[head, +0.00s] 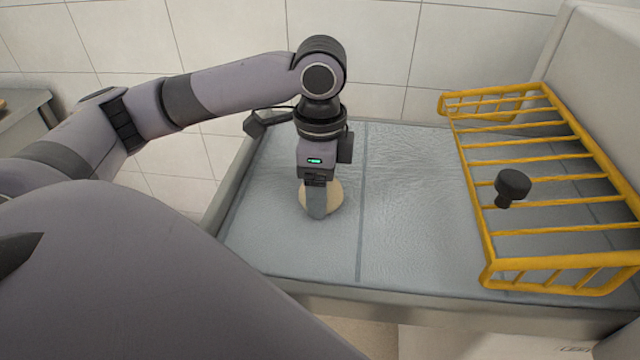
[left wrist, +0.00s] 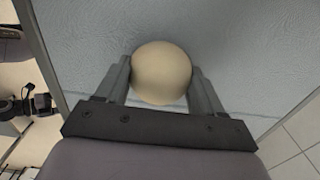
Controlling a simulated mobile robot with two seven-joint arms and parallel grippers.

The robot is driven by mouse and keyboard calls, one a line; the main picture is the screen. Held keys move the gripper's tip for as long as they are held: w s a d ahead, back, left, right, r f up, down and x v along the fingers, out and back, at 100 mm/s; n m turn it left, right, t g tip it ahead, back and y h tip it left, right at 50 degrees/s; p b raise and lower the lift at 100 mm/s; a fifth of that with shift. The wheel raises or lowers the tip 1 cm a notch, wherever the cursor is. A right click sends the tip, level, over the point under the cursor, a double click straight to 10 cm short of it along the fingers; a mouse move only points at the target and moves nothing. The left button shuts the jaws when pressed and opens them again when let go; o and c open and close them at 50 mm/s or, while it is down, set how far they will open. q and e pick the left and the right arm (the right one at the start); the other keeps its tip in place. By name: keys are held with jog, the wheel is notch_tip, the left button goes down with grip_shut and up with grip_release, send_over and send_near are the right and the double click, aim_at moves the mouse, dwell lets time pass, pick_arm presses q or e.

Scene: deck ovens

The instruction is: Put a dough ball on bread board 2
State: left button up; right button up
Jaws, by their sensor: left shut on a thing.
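A pale, round dough ball (left wrist: 161,73) is between the two fingers of my left gripper (left wrist: 162,82) in the left wrist view. The fingers touch it on both sides. In the head view my left gripper (head: 318,207) points down over the left part of a grey-blue surface, and the dough ball (head: 333,196) shows partly behind a finger. I cannot tell whether the ball touches the surface or hangs just above it. No label marks which surface (head: 415,215) is bread board 2. My right gripper is not in view.
A yellow wire rack (head: 487,240) with a black knob (head: 513,184) stands on the right part of the surface. A dark line (head: 362,200) divides the surface. The middle, between line and rack, is clear. A tiled wall (head: 230,40) rises behind.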

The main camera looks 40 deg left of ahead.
pick_arm(q)
jog(key=shift+f, duration=0.1)
jog(key=o, duration=1)
